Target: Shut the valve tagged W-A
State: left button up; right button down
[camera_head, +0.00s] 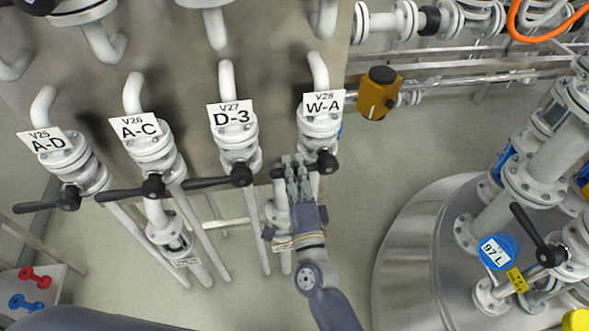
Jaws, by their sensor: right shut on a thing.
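The W-A tag (323,103), marked V28, sits on a white flanged valve (320,129) at the right end of a row of valves. Its black lever (278,172) points left from its pivot (327,162), across the pipe's line, much like the levers of its neighbours. My right gripper (292,168) comes up from below and is shut on this lever, left of the pivot. The fingers hide the middle of the lever. My left gripper is not in view.
Valves D-3 (236,138), A-C (152,146) and A-D (83,171) stand close by on the left, their levers pointing left. A yellow-brown box (379,94) is at the right of W-A. A large steel vessel (412,250) stands at lower right.

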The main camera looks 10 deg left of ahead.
jog(key=shift+r, duration=0.1)
dwell(0.4)
jog(key=c, duration=1.5)
grip_release()
jog(key=shift+s, duration=0.15)
jog(key=v, duration=1.2)
